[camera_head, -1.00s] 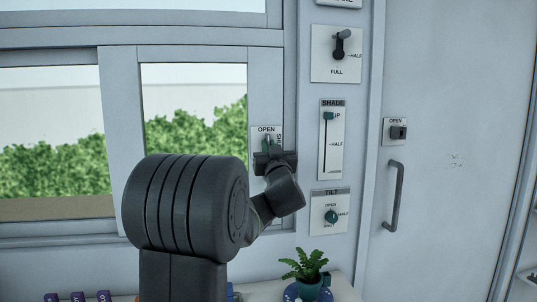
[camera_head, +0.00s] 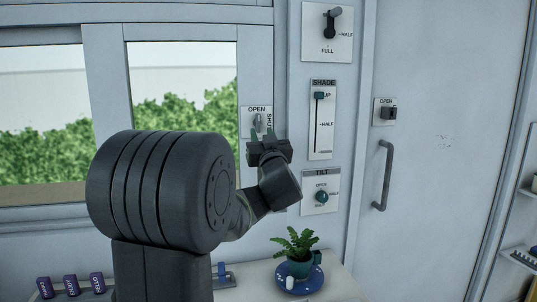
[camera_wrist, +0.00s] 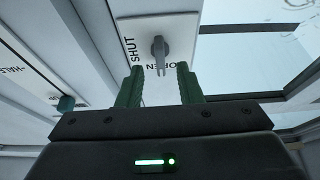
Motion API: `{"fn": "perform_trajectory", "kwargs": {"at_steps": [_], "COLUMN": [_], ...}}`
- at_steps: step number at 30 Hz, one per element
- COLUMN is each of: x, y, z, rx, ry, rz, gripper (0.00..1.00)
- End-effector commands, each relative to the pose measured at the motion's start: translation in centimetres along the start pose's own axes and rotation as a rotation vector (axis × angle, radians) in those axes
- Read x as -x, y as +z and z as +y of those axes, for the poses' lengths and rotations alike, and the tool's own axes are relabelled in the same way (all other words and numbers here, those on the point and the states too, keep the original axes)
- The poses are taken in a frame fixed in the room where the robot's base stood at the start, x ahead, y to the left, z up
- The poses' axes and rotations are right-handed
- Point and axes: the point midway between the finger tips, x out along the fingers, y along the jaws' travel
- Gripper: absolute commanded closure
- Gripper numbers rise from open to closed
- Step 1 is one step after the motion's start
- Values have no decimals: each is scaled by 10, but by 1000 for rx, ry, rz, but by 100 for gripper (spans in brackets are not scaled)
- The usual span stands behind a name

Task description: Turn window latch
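The window latch (camera_head: 258,122) is a small grey handle on a white plate (camera_head: 246,112) on the window frame. OPEN is printed along the plate's top and SHUT down its right side. In the wrist view the latch handle (camera_wrist: 160,52) points at the OPEN label, which appears upside down there. My gripper (camera_head: 262,134) is just below the latch, facing the wall. Its two green fingers (camera_wrist: 160,75) are apart, with nothing held between them. The handle's end shows in the gap between them in the wrist view; no finger clearly touches it.
Right of the latch are a SHADE slider (camera_head: 319,97), a TILT knob (camera_head: 321,196) and a lever (camera_head: 331,24). A door handle (camera_head: 383,176) is farther right. Below, a potted plant (camera_head: 297,246) stands on a blue saucer (camera_head: 314,284).

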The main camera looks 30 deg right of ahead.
Motion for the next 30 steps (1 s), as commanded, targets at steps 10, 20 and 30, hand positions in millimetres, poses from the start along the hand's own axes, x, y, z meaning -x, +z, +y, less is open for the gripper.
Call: {"fn": "perform_trajectory", "kwargs": {"at_steps": [10, 20, 30], "x": [75, 94, 94], "y": [1, 0, 0], "z": [1, 0, 0], "rx": [1, 1, 0], "ry": [2, 0, 0], "rz": [-1, 0, 0], "gripper": [67, 67, 67]}}
